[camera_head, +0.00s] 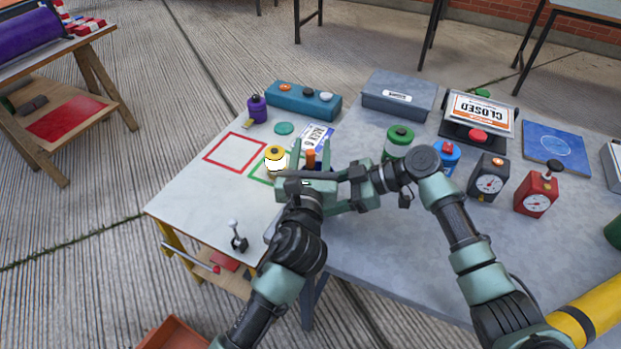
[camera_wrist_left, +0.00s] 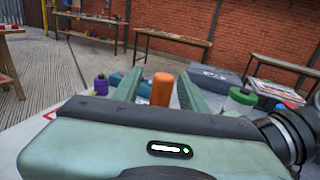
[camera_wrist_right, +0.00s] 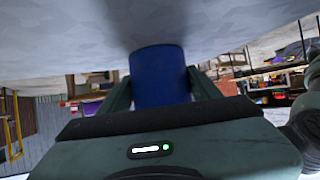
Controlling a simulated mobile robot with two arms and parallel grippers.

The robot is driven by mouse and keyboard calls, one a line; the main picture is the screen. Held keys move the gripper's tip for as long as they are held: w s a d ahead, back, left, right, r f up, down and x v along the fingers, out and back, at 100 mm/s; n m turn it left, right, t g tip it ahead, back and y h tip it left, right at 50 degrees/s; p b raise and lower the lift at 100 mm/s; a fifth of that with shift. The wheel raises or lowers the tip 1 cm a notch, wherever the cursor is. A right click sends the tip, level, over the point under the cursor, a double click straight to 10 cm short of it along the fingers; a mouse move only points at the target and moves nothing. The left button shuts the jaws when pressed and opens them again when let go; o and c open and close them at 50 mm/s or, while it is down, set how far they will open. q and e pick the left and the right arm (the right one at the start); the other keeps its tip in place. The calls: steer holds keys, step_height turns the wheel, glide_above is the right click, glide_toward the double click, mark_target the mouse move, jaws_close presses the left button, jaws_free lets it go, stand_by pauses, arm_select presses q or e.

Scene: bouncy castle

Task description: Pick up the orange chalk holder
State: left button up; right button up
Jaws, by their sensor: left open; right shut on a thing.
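The orange chalk holder (camera_head: 310,159) shows its orange upper part between the fingers of my left gripper (camera_head: 311,147). In the left wrist view it stands upright as an orange cylinder (camera_wrist_left: 162,89) between two spread fingers; its lower part is hidden behind the gripper body. My left gripper is open. My right gripper (camera_wrist_right: 160,84) comes in from the right, its fingertips hidden in the head view. In the right wrist view it is shut on a blue cylinder (camera_wrist_right: 158,66). I cannot tell whether this is the lower part of the chalk holder.
A yellow-topped container (camera_head: 275,153) stands close left of the left gripper. A green-capped container (camera_head: 399,141), a blue container (camera_head: 446,157) and two gauges stand to the right. A purple bottle (camera_head: 257,108) and blue box (camera_head: 303,101) are behind. The table's front left is mostly clear.

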arm_select(q)
jaws_close()
stand_by(1.4)
